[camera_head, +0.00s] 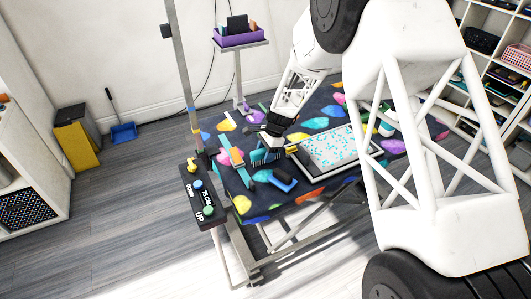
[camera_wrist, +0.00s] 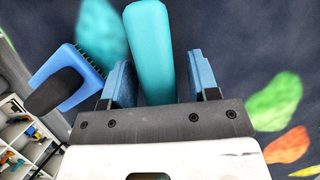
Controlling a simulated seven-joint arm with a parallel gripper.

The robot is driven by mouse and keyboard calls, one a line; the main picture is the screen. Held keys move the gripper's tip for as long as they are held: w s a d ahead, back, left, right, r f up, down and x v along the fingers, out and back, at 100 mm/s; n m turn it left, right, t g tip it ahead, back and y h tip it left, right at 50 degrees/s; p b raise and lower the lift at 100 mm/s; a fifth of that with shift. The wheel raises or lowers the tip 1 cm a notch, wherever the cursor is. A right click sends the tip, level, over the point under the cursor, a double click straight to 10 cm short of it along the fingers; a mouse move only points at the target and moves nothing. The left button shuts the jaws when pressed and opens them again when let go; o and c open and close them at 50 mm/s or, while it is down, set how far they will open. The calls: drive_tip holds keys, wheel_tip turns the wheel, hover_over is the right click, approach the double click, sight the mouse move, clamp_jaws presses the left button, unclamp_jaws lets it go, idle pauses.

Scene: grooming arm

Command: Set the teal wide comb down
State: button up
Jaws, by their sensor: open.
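The teal wide comb shows in the wrist view as a smooth, rounded teal handle (camera_wrist: 148,35) lying between the two blue fingers of my gripper (camera_wrist: 162,78). The fingers stand apart, with a gap visible on the right side of the handle; contact on the left is unclear. In the head view my gripper (camera_head: 272,140) is low over the left part of the patterned grooming table (camera_head: 320,110). The comb is small and partly hidden there, and I cannot tell its teeth end clearly.
A blue brush with a black handle (camera_wrist: 68,78) lies left of the comb in the wrist view. A framed speckled tray (camera_head: 335,150) is right of my gripper. A control box (camera_head: 200,200) is at the table's left edge. A post (camera_head: 183,80) rises behind it.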

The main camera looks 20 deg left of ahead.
drive_tip(key=v, duration=1.2)
drive_tip(key=shift+r, duration=0.1)
drive_tip(key=shift+d+r, duration=0.1)
idle(0.7)
drive_tip(key=s+d+r+n+t, duration=0.1)
drive_tip(key=s+d+r+n, duration=0.1)
drive_tip(key=s+d+r, duration=0.7)
drive_tip(key=s+d+r+n+t, duration=0.2)
drive_tip(key=s+d+r, duration=0.3)
drive_tip(key=d+r, duration=0.75)
drive_tip(key=s+d+n+t+h, duration=0.1)
drive_tip(key=s+d+n, duration=0.1)
drive_tip(key=s+d, duration=0.8)
drive_tip(key=s+d+n+t+h, duration=0.1)
drive_tip(key=s+d+n+h, duration=0.1)
drive_tip(key=s+d, duration=0.7)
drive_tip(key=s, duration=0.8)
drive_tip(key=shift+s+d+r+n, duration=0.3)
drive_tip(key=shift+s+d+n, duration=0.1)
